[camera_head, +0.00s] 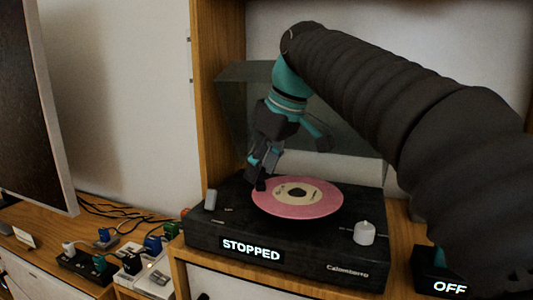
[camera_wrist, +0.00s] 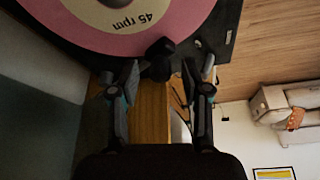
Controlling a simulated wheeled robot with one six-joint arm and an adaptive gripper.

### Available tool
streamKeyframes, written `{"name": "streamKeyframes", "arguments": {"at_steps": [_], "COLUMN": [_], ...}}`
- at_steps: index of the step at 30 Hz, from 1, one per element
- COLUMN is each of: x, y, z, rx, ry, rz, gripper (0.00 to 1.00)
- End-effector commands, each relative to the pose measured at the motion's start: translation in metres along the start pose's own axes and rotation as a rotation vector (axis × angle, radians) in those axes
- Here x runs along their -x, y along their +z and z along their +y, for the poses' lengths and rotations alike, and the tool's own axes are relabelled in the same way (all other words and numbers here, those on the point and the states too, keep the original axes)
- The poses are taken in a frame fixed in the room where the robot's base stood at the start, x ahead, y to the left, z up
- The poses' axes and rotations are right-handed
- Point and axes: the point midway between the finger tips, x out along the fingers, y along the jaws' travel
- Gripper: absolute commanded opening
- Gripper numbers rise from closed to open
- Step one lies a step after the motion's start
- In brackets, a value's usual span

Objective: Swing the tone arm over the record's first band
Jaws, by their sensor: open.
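The dark turntable (camera_head: 300,240) sits on a wooden shelf, its front label reading STOPPED. A pink record (camera_head: 327,205) with a cream label lies on it; the wrist view also shows the record (camera_wrist: 100,36), with "45 rpm" on its label. My gripper (camera_head: 262,172) points down over the record's back left edge. In the wrist view my gripper (camera_wrist: 158,76) is open, its fingers apart on either side of a dark rounded part (camera_wrist: 158,58) beside the record's rim. This may be part of the tone arm; I cannot tell whether the fingers touch it. The rest of the tone arm is not clear.
A white knob (camera_head: 364,233) stands at the turntable's front right and a pale grey block (camera_head: 210,200) at its left. A dark translucent lid (camera_head: 245,95) rises behind. A box reading OFF (camera_head: 440,284) is at right. Cables and adapters (camera_head: 105,258) clutter the lower left.

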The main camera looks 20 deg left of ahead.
Motion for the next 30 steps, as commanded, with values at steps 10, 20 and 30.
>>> {"name": "streamKeyframes", "arguments": {"at_steps": [10, 20, 30], "x": [0.051, 0.098, 0.117], "y": [-0.001, -0.001, 0.0], "z": [0.001, 0.001, 0.0], "rx": [0.0, 0.001, 0.0], "ry": [0.004, 0.002, 0.001], "rz": [0.004, 0.003, 0.001], "gripper": [0.47, 0.47, 0.47]}}
